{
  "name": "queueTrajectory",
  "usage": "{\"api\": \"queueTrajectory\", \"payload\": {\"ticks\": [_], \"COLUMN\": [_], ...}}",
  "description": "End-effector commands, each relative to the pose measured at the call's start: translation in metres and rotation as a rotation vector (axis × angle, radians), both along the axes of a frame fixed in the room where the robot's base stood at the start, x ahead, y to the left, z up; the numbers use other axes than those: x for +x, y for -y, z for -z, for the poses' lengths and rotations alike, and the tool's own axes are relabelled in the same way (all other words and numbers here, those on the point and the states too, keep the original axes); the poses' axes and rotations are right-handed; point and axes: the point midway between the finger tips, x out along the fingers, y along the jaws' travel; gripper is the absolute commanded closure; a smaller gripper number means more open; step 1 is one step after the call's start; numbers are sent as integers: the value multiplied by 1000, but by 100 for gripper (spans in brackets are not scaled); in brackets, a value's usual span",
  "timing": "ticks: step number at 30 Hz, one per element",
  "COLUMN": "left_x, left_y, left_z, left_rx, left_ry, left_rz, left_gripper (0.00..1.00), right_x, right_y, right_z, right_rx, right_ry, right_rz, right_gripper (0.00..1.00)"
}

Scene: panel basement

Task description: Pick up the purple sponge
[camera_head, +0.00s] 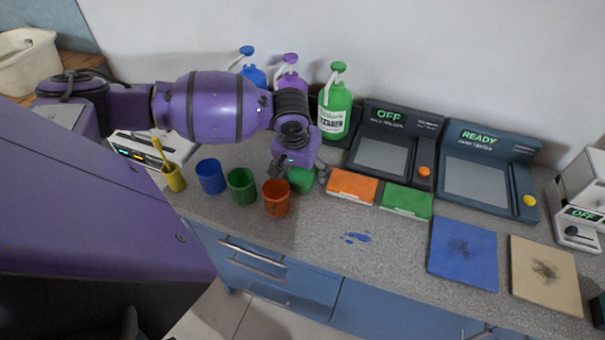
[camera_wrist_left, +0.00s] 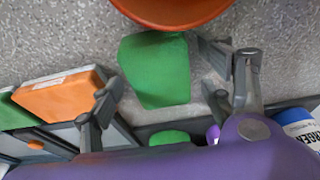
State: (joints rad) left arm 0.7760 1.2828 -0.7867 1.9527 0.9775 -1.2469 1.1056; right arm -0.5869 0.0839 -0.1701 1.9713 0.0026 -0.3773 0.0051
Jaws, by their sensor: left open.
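No purple sponge can be made out in either view. My left gripper (camera_head: 299,172) is open above the counter, with its fingers on either side of a green sponge-like block (camera_head: 302,181). In the left wrist view this green block (camera_wrist_left: 157,70) lies between the open fingers (camera_wrist_left: 162,85), and I cannot tell whether they touch it. An orange cup (camera_head: 276,198) stands just in front of the block. My right gripper is not in view.
Green (camera_head: 242,187) and blue (camera_head: 210,177) cups stand left of the gripper. Pump bottles, including a green one (camera_head: 336,105), stand behind. Orange (camera_head: 352,187) and green (camera_head: 406,202) flat boxes lie right, before dark consoles. The front counter is mostly clear around a blue stain (camera_head: 356,237).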

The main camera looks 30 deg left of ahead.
Motion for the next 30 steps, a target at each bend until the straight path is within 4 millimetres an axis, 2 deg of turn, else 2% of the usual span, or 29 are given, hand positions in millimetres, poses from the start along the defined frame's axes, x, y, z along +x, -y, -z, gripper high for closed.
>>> {"api": "queueTrajectory", "payload": {"ticks": [20,25,28,30], "left_x": [0,0,0,0], "left_y": [0,0,1,1], "left_z": [3,3,3,4], "left_rx": [0,0,-1,-2], "left_ry": [0,0,-1,-1], "left_rz": [0,0,0,1], "left_gripper": [27,49,57,59], "right_x": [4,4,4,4], "right_y": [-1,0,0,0], "right_z": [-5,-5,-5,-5], "right_rx": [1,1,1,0], "right_ry": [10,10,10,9], "right_rz": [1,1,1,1], "right_gripper": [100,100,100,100]}}
